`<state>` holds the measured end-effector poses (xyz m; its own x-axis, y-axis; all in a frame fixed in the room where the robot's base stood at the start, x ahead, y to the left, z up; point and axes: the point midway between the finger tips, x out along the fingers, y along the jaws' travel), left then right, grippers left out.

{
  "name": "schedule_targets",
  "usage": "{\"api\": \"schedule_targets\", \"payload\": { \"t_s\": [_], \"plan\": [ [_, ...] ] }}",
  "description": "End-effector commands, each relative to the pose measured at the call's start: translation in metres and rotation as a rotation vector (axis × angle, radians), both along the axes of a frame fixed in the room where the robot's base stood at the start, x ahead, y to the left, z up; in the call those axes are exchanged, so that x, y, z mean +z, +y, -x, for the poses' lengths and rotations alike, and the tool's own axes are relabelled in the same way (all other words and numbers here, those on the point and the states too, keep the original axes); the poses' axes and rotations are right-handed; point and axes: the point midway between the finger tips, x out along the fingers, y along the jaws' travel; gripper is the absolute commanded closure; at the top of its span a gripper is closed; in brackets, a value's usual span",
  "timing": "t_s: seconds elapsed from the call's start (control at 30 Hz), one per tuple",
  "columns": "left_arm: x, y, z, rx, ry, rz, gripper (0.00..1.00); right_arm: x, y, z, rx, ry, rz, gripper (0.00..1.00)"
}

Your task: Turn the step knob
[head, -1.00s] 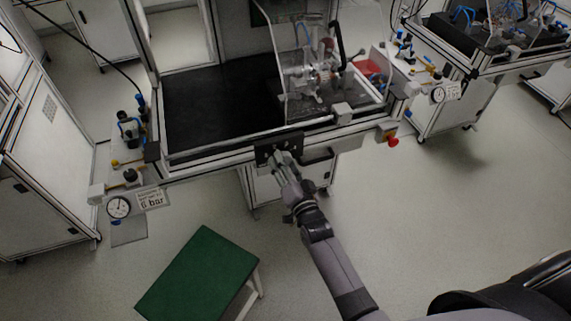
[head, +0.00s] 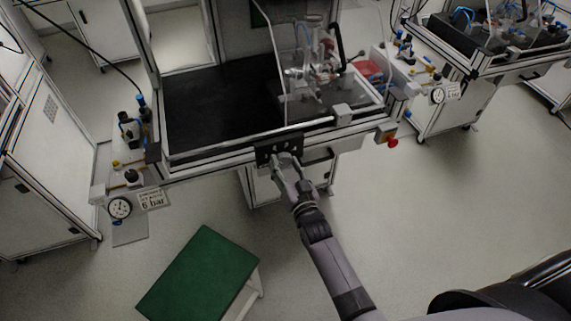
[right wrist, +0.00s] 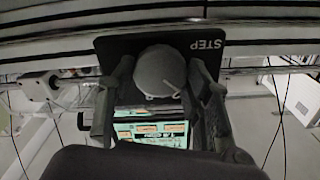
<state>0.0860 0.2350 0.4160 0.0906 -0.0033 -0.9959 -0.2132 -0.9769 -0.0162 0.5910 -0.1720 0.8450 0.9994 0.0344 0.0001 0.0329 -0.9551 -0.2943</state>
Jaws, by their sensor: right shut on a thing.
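The step knob (right wrist: 160,72) is a round grey knob on a black plate marked STEP (right wrist: 207,44), which appears upside down in the right wrist view. In the head view the small black control panel (head: 264,154) sits on the front rail of the workbench. My right gripper (head: 285,164) reaches up to this panel from below. In the right wrist view its two dark fingers (right wrist: 160,82) lie on either side of the knob, shut on it. The knob is mostly hidden by the gripper in the head view. My left gripper is not in view.
The workbench has a black top (head: 215,105) and a clear guard over a machine (head: 318,72). A red button (head: 392,142) sticks out at its right corner. A pressure gauge (head: 120,208) is at left. A green-topped stool (head: 200,275) stands in front; the floor at right is clear.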

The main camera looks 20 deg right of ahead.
Motion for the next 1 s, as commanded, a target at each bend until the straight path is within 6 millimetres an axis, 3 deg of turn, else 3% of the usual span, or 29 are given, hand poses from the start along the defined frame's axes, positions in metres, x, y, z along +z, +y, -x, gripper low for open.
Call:
{"api": "schedule_targets", "payload": {
  "t_s": [0.5, 1.0],
  "plan": [
    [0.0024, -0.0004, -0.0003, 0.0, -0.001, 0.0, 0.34, -0.0003, 0.0004, 0.0001, 0.0, -0.01, 0.333, 0.82],
    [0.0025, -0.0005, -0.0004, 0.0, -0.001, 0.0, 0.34, -0.0003, 0.0003, 0.0001, 0.0, -0.013, 0.397, 0.82]
  ]
}}
